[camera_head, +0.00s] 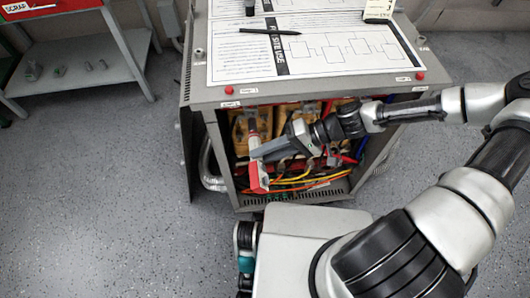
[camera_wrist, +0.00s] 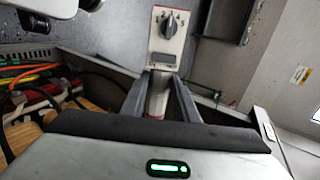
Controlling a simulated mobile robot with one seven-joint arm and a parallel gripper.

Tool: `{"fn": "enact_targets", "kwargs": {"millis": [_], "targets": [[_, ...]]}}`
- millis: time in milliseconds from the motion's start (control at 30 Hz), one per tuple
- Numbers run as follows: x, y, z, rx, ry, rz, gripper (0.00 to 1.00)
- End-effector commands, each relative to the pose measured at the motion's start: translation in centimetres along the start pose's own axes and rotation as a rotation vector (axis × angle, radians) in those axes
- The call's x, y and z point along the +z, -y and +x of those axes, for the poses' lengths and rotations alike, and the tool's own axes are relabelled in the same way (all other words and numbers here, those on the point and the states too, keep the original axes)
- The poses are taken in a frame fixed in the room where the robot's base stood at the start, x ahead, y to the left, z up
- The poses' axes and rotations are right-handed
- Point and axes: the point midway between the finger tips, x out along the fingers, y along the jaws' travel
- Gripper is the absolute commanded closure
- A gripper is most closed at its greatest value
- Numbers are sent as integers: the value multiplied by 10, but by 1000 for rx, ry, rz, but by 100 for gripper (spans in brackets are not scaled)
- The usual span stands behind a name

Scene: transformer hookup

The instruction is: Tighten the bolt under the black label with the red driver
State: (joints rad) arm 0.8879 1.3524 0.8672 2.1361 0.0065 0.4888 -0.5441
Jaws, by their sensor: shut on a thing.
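My gripper (camera_head: 262,151) is at the open front of the grey cabinet and is shut on the red driver (camera_head: 258,178). In the head view the driver's red and pale grey end hangs low at the opening, and its other end reaches up towards the tan blocks (camera_head: 284,116) inside. In the wrist view the driver's pale base with a dark knob (camera_wrist: 168,38) shows beyond the fingers, and its grip lies between the two fingertips (camera_wrist: 160,92). The driver's tip, the bolt and the black label cannot be made out.
The cabinet top (camera_head: 345,84) carries a large diagram sheet (camera_head: 330,70), a black pen (camera_head: 270,31) and red knobs near its front corners. Yellow, red and blue wires (camera_head: 300,178) crowd the lower opening. An open door (camera_head: 188,160) stands at left. A scrap table (camera_head: 75,70) is further left.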

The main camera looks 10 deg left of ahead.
Motion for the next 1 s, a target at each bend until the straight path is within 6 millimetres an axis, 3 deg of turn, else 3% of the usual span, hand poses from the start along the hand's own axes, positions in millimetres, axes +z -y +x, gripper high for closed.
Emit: {"fn": "enact_targets", "kwargs": {"millis": [1000], "targets": [[-17,1,0,-2,1,0,100]]}}
